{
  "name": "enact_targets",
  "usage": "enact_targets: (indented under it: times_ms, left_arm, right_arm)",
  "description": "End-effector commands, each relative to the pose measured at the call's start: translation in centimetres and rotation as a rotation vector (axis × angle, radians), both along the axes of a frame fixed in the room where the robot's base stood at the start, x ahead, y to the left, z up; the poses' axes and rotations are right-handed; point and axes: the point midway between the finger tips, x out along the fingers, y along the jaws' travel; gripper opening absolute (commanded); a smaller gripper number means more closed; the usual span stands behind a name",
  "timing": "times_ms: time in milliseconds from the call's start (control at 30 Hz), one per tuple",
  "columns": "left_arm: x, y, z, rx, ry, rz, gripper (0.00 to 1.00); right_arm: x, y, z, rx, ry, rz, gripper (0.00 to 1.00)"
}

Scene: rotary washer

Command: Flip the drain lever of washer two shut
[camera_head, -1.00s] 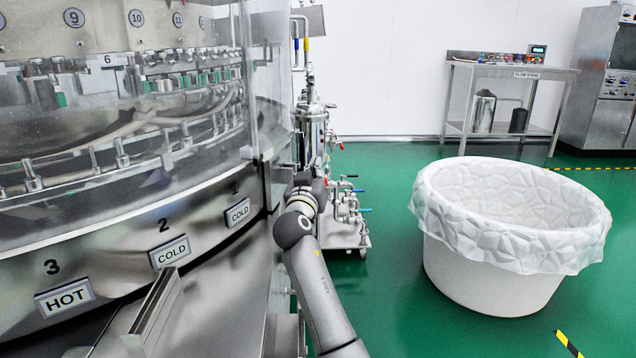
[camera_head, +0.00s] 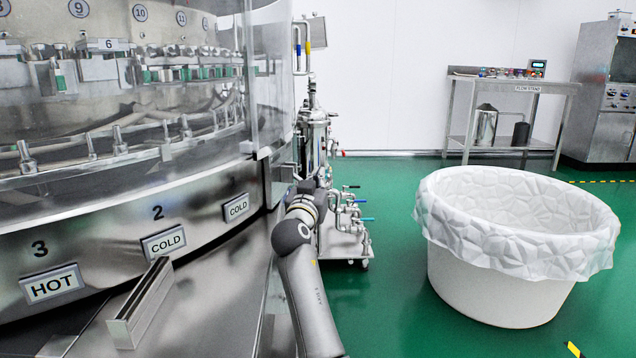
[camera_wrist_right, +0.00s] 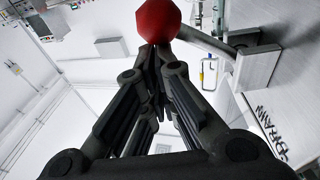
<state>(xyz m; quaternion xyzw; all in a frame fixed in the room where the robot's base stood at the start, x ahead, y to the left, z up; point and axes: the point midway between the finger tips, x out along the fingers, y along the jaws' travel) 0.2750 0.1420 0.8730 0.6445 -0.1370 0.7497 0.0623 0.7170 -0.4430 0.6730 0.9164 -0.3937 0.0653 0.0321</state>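In the right wrist view a red knob (camera_wrist_right: 158,20) sits at the top, right at my fingertips. A grey lever rod (camera_wrist_right: 235,46) shows at the upper right, by a pale panel (camera_wrist_right: 260,65) lettered DRAIN (camera_wrist_right: 270,127). In the head view my right gripper (camera_head: 318,173) is small and partly hidden behind my arm, beside the washer (camera_head: 100,238). My left gripper is out of view.
The washer carries a HOT plate (camera_head: 52,285) and a COLD plate (camera_head: 163,243) under numbers 3 and 2. A metal chute (camera_head: 140,305) juts out in front. A piping cart (camera_head: 345,245) stands beyond my arm. A lined white tub (camera_head: 500,290) stands right on green floor.

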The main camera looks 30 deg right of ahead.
Motion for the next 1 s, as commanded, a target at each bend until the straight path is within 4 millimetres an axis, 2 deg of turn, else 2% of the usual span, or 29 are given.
enact_targets:
  times_ms: [500, 633, 900, 1000]
  left_arm:
    - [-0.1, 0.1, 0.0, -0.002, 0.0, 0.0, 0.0]
    - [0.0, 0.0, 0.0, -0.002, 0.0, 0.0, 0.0]
    - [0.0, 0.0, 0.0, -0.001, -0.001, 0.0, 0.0]
    - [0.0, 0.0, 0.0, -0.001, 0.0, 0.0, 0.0]
  right_arm:
    - [0.0, 0.0, 0.2, 0.002, 0.003, -0.001, 0.0]
    - [0.0, 0.0, 2.0, 0.003, -0.002, -0.001, 0.0]
    - [0.0, 0.0, 7.4, 0.001, -0.004, 0.0, 0.0]
    - [0.0, 0.0, 8.7, 0.002, -0.002, 0.0, 0.0]
